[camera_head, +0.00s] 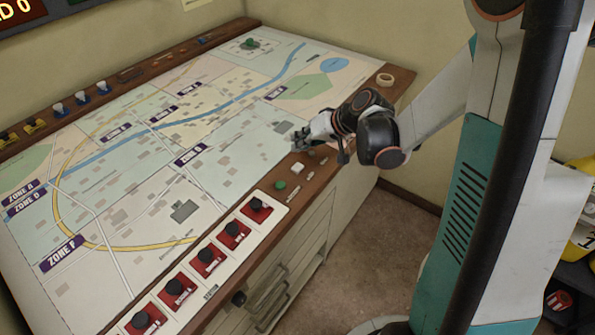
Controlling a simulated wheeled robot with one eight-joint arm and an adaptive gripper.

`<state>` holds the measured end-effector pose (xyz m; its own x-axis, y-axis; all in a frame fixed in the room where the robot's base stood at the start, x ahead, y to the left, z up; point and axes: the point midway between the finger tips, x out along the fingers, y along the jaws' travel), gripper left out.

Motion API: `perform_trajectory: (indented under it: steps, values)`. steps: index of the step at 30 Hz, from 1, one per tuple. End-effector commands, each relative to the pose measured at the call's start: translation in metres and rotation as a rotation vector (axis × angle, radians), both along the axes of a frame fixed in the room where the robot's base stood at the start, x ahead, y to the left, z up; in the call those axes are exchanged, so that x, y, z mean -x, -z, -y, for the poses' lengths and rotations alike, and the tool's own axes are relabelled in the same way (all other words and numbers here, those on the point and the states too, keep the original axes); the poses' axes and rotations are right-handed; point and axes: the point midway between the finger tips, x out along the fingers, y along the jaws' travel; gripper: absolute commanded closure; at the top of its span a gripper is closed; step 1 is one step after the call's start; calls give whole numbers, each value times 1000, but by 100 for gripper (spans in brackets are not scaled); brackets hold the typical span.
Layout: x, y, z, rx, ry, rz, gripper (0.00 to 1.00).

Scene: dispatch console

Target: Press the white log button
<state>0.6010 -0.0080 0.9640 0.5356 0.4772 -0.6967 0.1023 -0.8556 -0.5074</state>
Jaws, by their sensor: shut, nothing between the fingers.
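The white log button (298,168) is a small pale block on the brown wooden front edge of the console, just right of a green button (280,185). My gripper (297,145) is shut and empty. It appears just beyond the white button in the picture, over the edge where the map meets the wooden strip. The white button is fully visible and my fingers do not cover it. I cannot tell the exact height of the fingertips above the surface.
A strip of red panels with black knobs (208,260) runs along the front edge at lower left. Small pens (310,175) lie right of the white button. A tape ring (385,80) sits at the far right corner. The map (150,190) is mostly clear.

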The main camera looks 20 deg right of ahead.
Motion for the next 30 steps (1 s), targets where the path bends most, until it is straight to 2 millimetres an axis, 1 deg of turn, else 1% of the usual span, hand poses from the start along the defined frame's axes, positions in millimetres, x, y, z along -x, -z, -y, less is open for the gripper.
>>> perform_trajectory:
  steps: [1, 3, 6, 10, 14, 30]
  values:
    - [0, 12, 0, 0, 0, 0, 100]
    - [0, 21, 0, 0, 0, 0, 100]
    - [0, 35, 0, 0, 0, 0, 100]
    - [0, 46, 0, 0, 0, 0, 100]
    - [0, 49, 0, 0, 0, 0, 100]
    - [0, 48, 0, 0, 0, 0, 100]
